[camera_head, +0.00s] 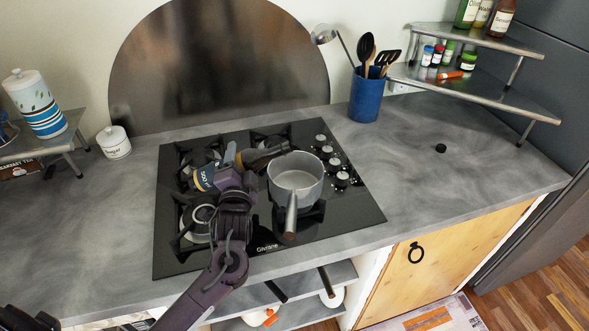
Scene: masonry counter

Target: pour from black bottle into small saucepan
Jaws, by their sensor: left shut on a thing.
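The small saucepan (297,176) is grey metal and stands on the right part of the hob, its handle pointing to the front. The black bottle (260,158) is dark with a blue and tan label. It lies tilted nearly level above the hob, its neck toward the saucepan's upper left rim. My left gripper (236,176) is shut on the bottle's body, left of the saucepan; the fingers partly hide it. I cannot tell whether liquid is flowing. My right gripper is not in view.
The black glass hob (345,208) has knobs on its right. A blue utensil pot (366,96) stands behind, and a lidded white jar (114,142) at left. A metal rack (480,85) holds bottles and jars.

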